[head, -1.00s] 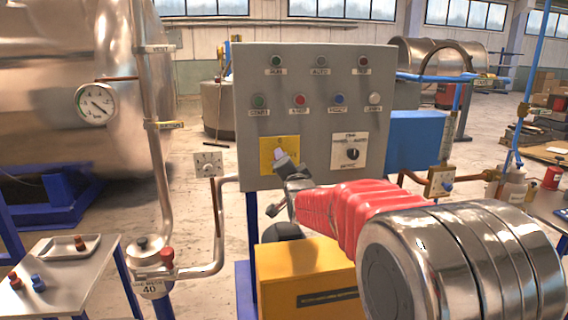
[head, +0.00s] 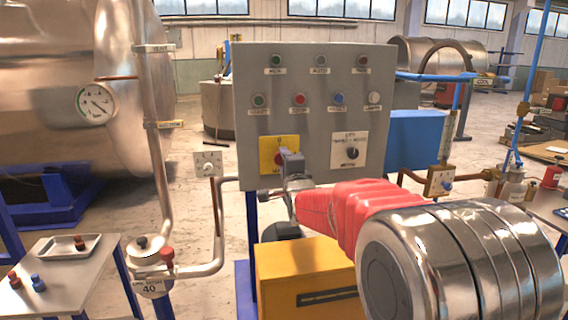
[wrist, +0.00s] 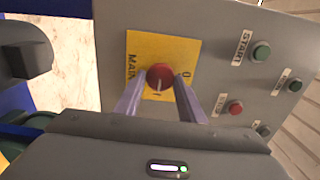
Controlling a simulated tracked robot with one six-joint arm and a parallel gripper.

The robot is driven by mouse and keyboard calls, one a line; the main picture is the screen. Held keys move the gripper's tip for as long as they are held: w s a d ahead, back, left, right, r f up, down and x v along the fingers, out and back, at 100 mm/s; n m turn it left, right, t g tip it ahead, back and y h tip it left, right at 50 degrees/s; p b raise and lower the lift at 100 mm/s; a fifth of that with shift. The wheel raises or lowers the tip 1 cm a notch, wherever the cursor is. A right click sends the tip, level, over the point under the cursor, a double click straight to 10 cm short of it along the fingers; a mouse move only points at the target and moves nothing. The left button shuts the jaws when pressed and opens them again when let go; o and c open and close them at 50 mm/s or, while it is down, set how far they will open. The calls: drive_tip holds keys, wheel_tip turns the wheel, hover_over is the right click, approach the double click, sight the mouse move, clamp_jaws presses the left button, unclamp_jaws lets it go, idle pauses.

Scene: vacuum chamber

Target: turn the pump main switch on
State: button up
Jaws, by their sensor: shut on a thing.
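The pump main switch is a round red knob (wrist: 160,75) on a yellow plate (wrist: 137,46) marked MAIN, with a 0 at one edge. In the head view the yellow plate (head: 266,149) is at the lower left of the grey panel, and my fingers hide most of the knob. My gripper (wrist: 158,90) is shut on the knob, with one pale finger on each side of it. In the head view my gripper (head: 291,163) reaches the panel from the right. I cannot tell which way the knob points.
The grey panel (head: 310,85) also carries several push buttons and a black rotary selector (head: 352,152) right of the main switch. A yellow box (head: 305,270) stands below the panel. A pipe with a red-handled valve (head: 166,256) runs at the left.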

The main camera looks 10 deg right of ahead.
drive_tip(key=shift+d+f, duration=0.15)
drive_tip(key=shift+f, duration=0.15)
drive_tip(key=o, duration=0.7)
drive_tip(key=shift+c, duration=0.2)
drive_tip(key=o, duration=0.4)
drive_tip(key=shift+r, duration=0.15)
drive_tip(key=s, duration=1.3)
drive_tip(key=shift+s, duration=0.4)
